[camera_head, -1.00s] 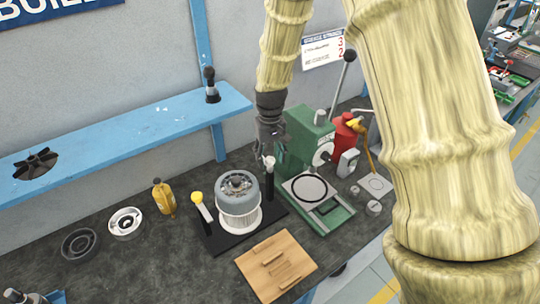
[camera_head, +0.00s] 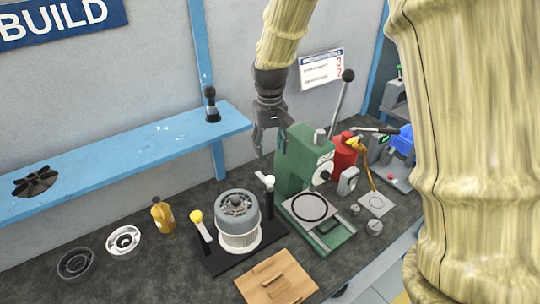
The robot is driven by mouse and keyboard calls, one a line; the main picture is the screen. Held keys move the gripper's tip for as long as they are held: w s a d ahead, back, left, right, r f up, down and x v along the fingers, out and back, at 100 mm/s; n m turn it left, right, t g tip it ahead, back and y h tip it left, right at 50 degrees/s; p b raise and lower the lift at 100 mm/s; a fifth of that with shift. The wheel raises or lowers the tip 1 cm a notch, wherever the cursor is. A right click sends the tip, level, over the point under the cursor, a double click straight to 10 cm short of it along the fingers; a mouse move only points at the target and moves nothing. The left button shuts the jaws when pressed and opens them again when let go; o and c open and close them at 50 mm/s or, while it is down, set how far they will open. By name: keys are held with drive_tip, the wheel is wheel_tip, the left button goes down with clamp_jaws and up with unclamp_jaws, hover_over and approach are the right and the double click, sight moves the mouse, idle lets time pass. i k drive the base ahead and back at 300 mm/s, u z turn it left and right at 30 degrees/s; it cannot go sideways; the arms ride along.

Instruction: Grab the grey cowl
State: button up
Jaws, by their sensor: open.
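My gripper (camera_head: 270,140) is open and empty, fingers pointing down. It appears above the back of the bench, left of the green press, and apart from everything below. A dark grey ring-shaped part (camera_head: 76,264) lies flat at the bench's left end and may be the grey cowl. A lighter, whitish ring-shaped part (camera_head: 123,243) lies beside it. A blue-grey round cover with a vented top (camera_head: 238,207) sits on a white ribbed body in a black fixture (camera_head: 213,262). I cannot tell for sure which of these is the cowl.
The green press (camera_head: 300,160) with its long lever stands right of the fixture. A wooden board (camera_head: 277,278) lies in front. A yellow bottle (camera_head: 163,215) stands left. The blue shelf (camera_head: 130,150) holds a black fan wheel (camera_head: 35,183).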

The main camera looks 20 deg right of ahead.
sight(241, 225)
drive_tip(key=k, duration=1)
